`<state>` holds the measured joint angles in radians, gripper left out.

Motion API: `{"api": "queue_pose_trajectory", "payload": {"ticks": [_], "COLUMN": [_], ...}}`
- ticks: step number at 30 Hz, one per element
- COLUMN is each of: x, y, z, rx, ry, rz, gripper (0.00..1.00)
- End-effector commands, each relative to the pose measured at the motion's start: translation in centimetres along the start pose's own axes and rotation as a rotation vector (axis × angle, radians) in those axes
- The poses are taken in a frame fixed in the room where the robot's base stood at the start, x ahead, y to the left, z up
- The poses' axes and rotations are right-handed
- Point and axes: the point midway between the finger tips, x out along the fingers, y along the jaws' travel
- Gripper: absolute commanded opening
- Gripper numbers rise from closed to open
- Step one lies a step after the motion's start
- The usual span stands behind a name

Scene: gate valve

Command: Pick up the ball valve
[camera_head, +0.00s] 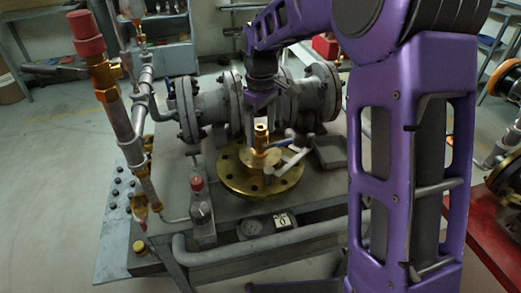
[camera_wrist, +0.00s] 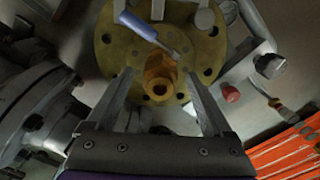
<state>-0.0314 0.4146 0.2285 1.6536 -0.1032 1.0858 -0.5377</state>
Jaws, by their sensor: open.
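The ball valve (camera_head: 261,136) is a small upright brass body in the middle of a round brass flange (camera_head: 232,181) on the grey bench. In the wrist view the brass valve (camera_wrist: 160,72) shows from above, with a lever with a blue grip (camera_wrist: 137,24) beside it. I cannot tell whether the lever is joined to it. My gripper (camera_head: 262,116) points down over the valve. In the wrist view my gripper (camera_wrist: 160,88) is open, with one finger on each side of the brass body. Whether the fingers touch it cannot be told.
Grey flanged pipework (camera_head: 212,104) stands close behind. A brass pipe with a red top (camera_head: 88,47) rises at the left. A grey tray (camera_head: 330,152) lies to the right.

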Motion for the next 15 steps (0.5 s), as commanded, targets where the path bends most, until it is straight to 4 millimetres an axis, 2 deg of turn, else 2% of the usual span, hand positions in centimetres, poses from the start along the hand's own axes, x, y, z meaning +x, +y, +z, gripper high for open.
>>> {"api": "queue_pose_trajectory", "payload": {"ticks": [3, 10, 11, 15], "x": [1.09, 1.21, 1.2, 1.2], "y": [-0.02, -0.01, -0.01, -0.01], "z": [-0.02, -0.04, -0.04, -0.04], "rx": [0.0, 0.0, -0.001, -0.001], "ry": [0.001, 0.001, 0.001, 0.001], "rz": [0.001, 0.002, 0.002, 0.001], "gripper": [0.85, 0.85, 0.83, 0.58]}}
